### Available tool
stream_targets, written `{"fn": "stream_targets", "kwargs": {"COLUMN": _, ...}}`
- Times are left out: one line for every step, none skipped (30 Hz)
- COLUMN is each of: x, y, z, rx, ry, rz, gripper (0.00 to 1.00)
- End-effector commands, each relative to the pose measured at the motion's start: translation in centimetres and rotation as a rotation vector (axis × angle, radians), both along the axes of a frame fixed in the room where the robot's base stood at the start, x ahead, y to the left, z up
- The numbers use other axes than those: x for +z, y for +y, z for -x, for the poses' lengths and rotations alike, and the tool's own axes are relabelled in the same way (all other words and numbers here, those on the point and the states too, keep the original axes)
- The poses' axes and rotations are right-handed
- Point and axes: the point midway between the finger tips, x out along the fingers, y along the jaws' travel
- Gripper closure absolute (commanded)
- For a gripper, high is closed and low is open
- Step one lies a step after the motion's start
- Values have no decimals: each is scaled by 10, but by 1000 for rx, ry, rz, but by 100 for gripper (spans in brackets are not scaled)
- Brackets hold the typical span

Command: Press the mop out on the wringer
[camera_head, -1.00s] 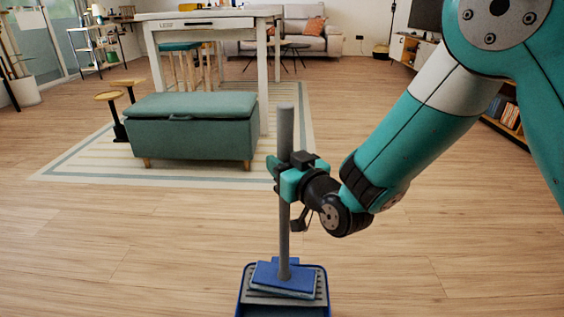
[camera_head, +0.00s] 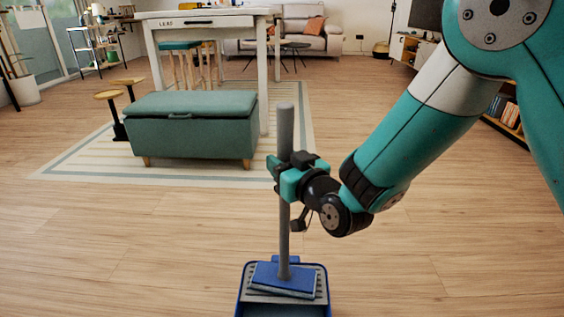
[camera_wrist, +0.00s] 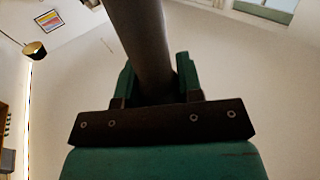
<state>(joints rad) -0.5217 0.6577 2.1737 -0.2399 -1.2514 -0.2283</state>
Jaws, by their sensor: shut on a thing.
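The mop has an upright grey handle (camera_head: 285,130) and a flat blue head (camera_head: 284,279). My gripper (camera_head: 284,180) is shut on the handle, around its middle. In the wrist view the handle (camera_wrist: 142,45) rises between my gripper's fingers (camera_wrist: 155,85). The mop head lies over the grey ribbed wringer (camera_head: 310,270) on the blue bucket (camera_head: 241,296), at the bottom of the head view. The head appears to rest on the wringer, slightly turned. The bucket's front is cut off by the picture edge.
A green storage bench (camera_head: 192,130) stands on a striped rug (camera_head: 90,170) behind the bucket. A white table (camera_head: 205,18) and stools stand farther back. A sofa (camera_head: 305,40) is at the far wall. The wooden floor around the bucket is clear.

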Motion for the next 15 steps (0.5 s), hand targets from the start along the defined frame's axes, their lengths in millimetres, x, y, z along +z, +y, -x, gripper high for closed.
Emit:
{"fn": "stream_targets", "kwargs": {"x": -1, "y": 0, "z": 0, "rx": 0, "ry": -2, "rz": -1, "gripper": 93}}
{"fn": "stream_targets", "kwargs": {"x": -1, "y": 0, "z": 0, "rx": 0, "ry": -2, "rz": -1, "gripper": 93}}
{"fn": "stream_targets", "kwargs": {"x": -1, "y": 0, "z": 0, "rx": 0, "ry": -2, "rz": -1, "gripper": 93}}
{"fn": "stream_targets", "kwargs": {"x": -2, "y": 0, "z": 0, "rx": 0, "ry": -2, "rz": -1, "gripper": 93}}
{"fn": "stream_targets", "kwargs": {"x": -2, "y": 0, "z": 0, "rx": 0, "ry": -2, "rz": -1, "gripper": 93}}
{"fn": "stream_targets", "kwargs": {"x": -3, "y": 0, "z": 0, "rx": 0, "ry": -2, "rz": -1, "gripper": 93}}
{"fn": "stream_targets", "kwargs": {"x": -3, "y": 0, "z": 0, "rx": 0, "ry": -2, "rz": -1, "gripper": 93}}
{"fn": "stream_targets", "kwargs": {"x": -2, "y": 0, "z": 0, "rx": 0, "ry": -1, "rz": -1, "gripper": 93}}
{"fn": "stream_targets", "kwargs": {"x": -3, "y": 0, "z": 0, "rx": 0, "ry": -1, "rz": -1, "gripper": 93}}
{"fn": "stream_targets", "kwargs": {"x": -3, "y": 0, "z": 0, "rx": 0, "ry": 0, "rz": 0, "gripper": 93}}
{"fn": "stream_targets", "kwargs": {"x": -3, "y": 0, "z": 0, "rx": 0, "ry": 0, "rz": 0, "gripper": 93}}
{"fn": "stream_targets", "kwargs": {"x": -3, "y": 0, "z": 0, "rx": 0, "ry": 1, "rz": 1, "gripper": 93}}
{"fn": "stream_targets", "kwargs": {"x": -3, "y": 0, "z": 0, "rx": 0, "ry": 1, "rz": 1, "gripper": 93}}
{"fn": "stream_targets", "kwargs": {"x": -3, "y": 0, "z": 0, "rx": 0, "ry": 1, "rz": 1, "gripper": 93}}
{"fn": "stream_targets", "kwargs": {"x": -4, "y": 0, "z": 0, "rx": 0, "ry": 2, "rz": 1, "gripper": 93}}
